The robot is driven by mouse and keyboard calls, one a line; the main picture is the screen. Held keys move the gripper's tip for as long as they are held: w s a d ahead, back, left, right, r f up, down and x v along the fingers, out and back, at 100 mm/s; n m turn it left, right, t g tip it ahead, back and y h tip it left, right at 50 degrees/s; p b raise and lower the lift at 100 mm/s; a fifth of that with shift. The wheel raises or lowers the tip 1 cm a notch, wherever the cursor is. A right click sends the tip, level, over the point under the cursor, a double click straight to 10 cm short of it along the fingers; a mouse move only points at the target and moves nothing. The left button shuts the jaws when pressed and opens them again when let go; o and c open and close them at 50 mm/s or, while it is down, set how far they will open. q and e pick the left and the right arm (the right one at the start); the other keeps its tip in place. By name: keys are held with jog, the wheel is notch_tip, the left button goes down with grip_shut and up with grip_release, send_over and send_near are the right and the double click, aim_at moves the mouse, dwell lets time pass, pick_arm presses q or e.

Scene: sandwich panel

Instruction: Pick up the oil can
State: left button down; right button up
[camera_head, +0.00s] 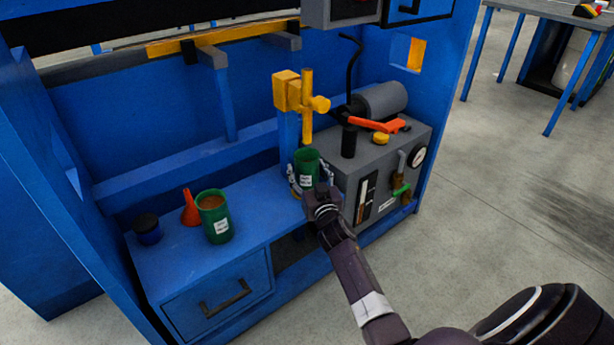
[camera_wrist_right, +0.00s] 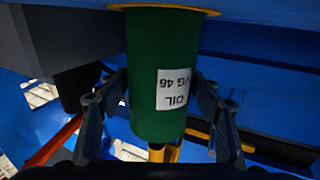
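A green oil can (camera_head: 306,168) stands upright below a yellow spout on the blue bench, beside the grey machine. In the right wrist view the can (camera_wrist_right: 155,85) appears inverted, with a white label reading OIL VG 46. My right gripper (camera_head: 311,183) is at this can, with one finger on each side. In the wrist view the fingers (camera_wrist_right: 162,82) are close to the can's sides; I cannot tell whether they press on it. A second green can (camera_head: 213,218), open and with brown contents, stands further left. My left gripper is not in view.
A red funnel (camera_head: 190,208) and a dark blue pot (camera_head: 147,229) stand left of the second can. The yellow dispenser (camera_head: 293,95) is directly above the can at my gripper. The grey machine (camera_head: 372,160) is close on the right. The bench has clear room between the cans.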

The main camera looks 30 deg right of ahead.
jog(key=c, duration=1)
jog(key=shift+r, duration=0.1)
jog(key=shift+c, duration=1.1)
